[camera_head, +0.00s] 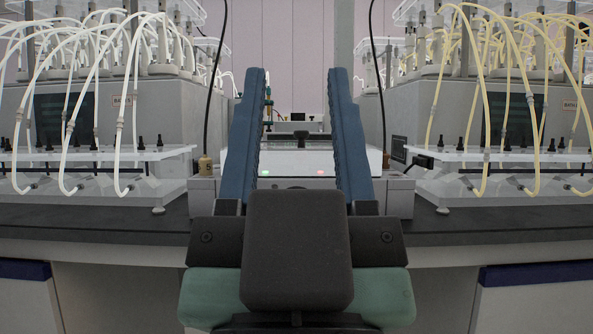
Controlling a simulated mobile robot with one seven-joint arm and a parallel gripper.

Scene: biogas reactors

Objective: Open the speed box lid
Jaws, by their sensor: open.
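A low white and grey box (296,183), which I take to be the speed box, sits on the dark bench top in the middle of the view. A small green light and a small red light show on its front. Its pale top surface (300,160) looks flat and level, as with a lid lying down, but my gripper hides parts of it. My gripper (297,75) is open, with two blue fingers pointing forward on either side of the box's middle. I cannot tell whether either finger touches the box.
A small tan object (206,165) is beside the box at left. Black cables hang on both sides. The dark bench edge (100,235) runs across the front.

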